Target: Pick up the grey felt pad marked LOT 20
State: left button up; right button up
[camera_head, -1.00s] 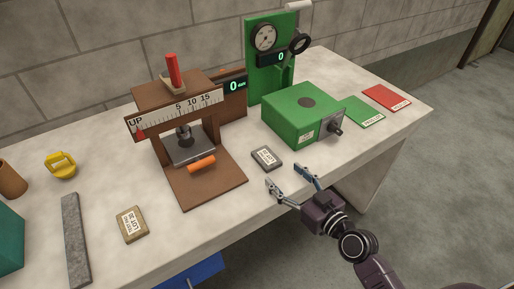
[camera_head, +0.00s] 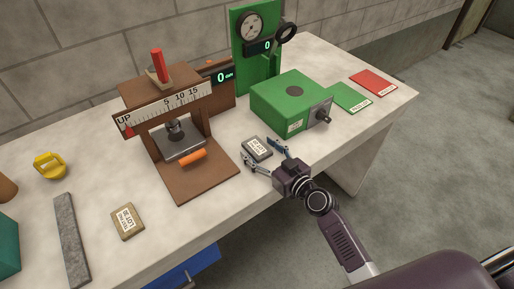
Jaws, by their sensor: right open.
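A dark grey felt pad (camera_head: 262,154) with a white label lies flat on the bench, in front of the green box; its label is too small to read surely. My right gripper (camera_head: 257,149) is open, its two fingertips at either side of the pad's near part. I cannot tell whether the fingers touch the pad or how high they are above the bench. A second, tan-brown pad (camera_head: 118,229) with a white label lies at the front left; its lettering is upside down and unclear. My left gripper is not in view.
A brown press-like stand (camera_head: 215,178) with a scale and orange handle stands left of the grey pad. The green box (camera_head: 270,103) with a knob stands behind right. Green (camera_head: 350,99) and red (camera_head: 370,80) cards, a grey bar (camera_head: 70,240) and a yellow object (camera_head: 49,166) lie around.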

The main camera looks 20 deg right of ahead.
jog(key=c, duration=1.2)
jog(key=shift+o, duration=0.2)
